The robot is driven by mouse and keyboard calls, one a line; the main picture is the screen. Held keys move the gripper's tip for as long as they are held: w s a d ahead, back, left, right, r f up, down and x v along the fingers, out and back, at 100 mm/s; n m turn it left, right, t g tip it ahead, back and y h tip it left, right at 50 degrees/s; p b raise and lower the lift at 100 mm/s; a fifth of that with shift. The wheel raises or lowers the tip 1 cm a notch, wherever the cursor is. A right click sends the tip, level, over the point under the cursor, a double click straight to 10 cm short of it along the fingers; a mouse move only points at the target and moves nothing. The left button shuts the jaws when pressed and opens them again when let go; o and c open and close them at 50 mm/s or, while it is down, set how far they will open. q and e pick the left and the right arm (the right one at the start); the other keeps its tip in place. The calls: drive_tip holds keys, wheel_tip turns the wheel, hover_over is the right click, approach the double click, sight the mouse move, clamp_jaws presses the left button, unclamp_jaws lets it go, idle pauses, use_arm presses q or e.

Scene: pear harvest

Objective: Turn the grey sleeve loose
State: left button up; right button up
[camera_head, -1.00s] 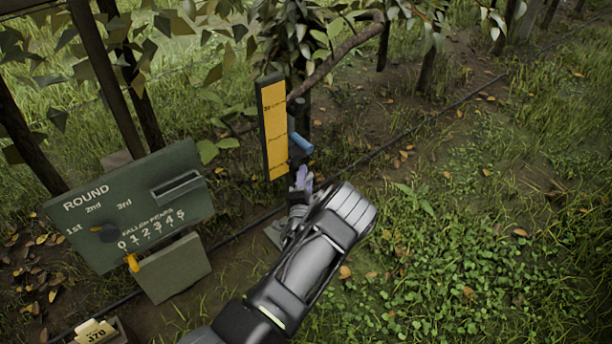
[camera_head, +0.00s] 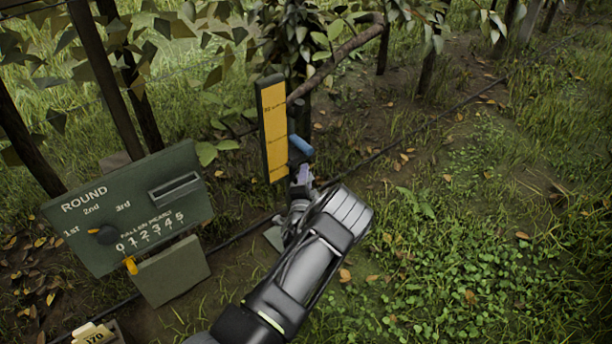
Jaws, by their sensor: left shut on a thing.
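My left arm comes in from the bottom, and its gripper (camera_head: 301,174) is at the foot of the yellow gauge board, just below a short blue cylinder (camera_head: 301,145). The gripper is shut on a small dark grey piece, which I take to be the grey sleeve (camera_head: 296,157). The fingers and wrist hide most of it, and its turn cannot be read. The blue cylinder lies tilted beside the gauge's right edge. My right gripper is not in view.
A dark hose (camera_head: 440,112) crosses the ground. Open grass and leaves lie to the right.

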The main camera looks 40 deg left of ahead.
use_arm(q)
clamp_jaws()
drive_tip(key=shift+f+m+g+h+p, duration=0.35)
drive_tip(key=shift+m+g+h+p, duration=0.25)
drive_tip(key=shift+m+g, duration=0.25)
drive_tip(key=o, duration=0.9)
unclamp_jaws()
drive_tip(key=shift+c, duration=0.2)
